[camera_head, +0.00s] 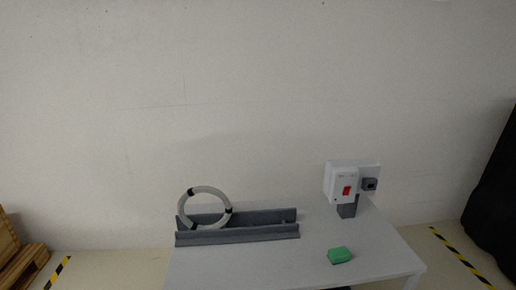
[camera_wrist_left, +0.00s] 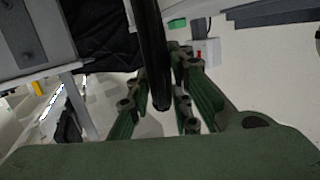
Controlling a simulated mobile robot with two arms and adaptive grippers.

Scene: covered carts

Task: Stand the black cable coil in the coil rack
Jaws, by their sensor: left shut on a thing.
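The black cable coil (camera_wrist_left: 152,55) shows edge-on as a dark upright band in the left wrist view. My left gripper (camera_wrist_left: 160,90) is shut on it, with a green finger on each side. The coil rack (camera_head: 262,233) is a long dark grey channel on the table in the head view. A light grey coil (camera_head: 189,201) with black ties stands upright in the rack's left part. In the left wrist view, part of what looks like the rack (camera_wrist_left: 270,12) shows at the top. Neither gripper is recognisable in the head view.
The pale table (camera_head: 240,268) carries a green block (camera_head: 340,255) and a white box with a red switch (camera_head: 341,184). The rack's right part looks empty. A wooden pallet (camera_head: 18,255) is at far left, a black covered thing (camera_head: 496,200) at far right.

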